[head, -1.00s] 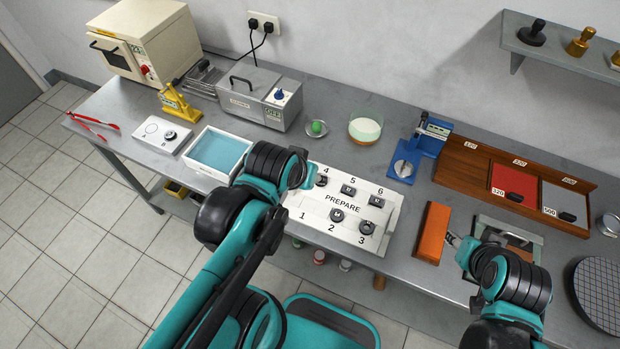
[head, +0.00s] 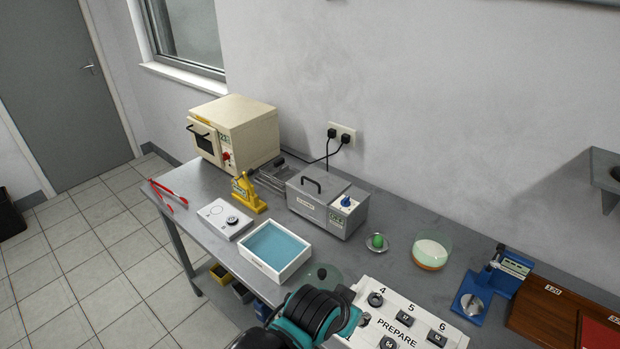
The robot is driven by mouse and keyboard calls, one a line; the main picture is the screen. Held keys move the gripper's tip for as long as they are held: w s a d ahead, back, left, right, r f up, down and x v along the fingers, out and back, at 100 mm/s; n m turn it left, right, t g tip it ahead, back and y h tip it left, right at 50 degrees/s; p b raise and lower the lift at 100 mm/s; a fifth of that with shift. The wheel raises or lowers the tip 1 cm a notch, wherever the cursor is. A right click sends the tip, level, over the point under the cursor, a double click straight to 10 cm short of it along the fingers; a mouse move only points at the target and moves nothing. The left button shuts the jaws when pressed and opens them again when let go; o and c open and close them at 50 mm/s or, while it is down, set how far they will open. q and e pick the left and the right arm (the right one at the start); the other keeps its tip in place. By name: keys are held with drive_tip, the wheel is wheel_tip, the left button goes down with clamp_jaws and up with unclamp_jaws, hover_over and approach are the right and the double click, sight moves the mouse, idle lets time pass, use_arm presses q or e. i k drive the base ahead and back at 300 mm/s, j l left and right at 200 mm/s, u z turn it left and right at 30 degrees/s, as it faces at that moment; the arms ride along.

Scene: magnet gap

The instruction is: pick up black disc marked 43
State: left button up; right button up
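Several black pieces sit on the white PREPARE board (head: 378,336) at the bottom right: a round disc (head: 375,299) by number 4, and pieces by 5 (head: 405,318), 6 (head: 436,339) and 2 (head: 388,343). Their markings are too small to read, so I cannot tell which is 43. Another black disc (head: 233,221) is on the white two-position plate at left. My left gripper (head: 352,312) is at the board's left edge, mostly hidden by its own wrist; its fingers cannot be made out. My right gripper is out of view.
A white tray with blue liquid (head: 300,262) stands left of the board. Behind are a grey bath (head: 325,210), a green ball on a dish (head: 377,241) and a glass bowl (head: 431,250). A blue stand (head: 490,285) is at right. A round glass dish lies near my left wrist.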

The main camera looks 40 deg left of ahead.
sight(231, 220)
drive_tip(key=k+j+u, duration=0.1)
drive_tip(key=j+u, duration=0.35)
drive_tip(key=k+j+u, duration=0.1)
drive_tip(key=j+u, duration=0.15)
drive_tip(key=u, duration=0.25)
drive_tip(key=j+u, duration=0.45)
drive_tip(key=i+j+z, duration=0.2)
drive_tip(key=i+j, duration=0.4)
drive_tip(key=i, duration=0.15)
drive_tip(key=z, duration=1.5)
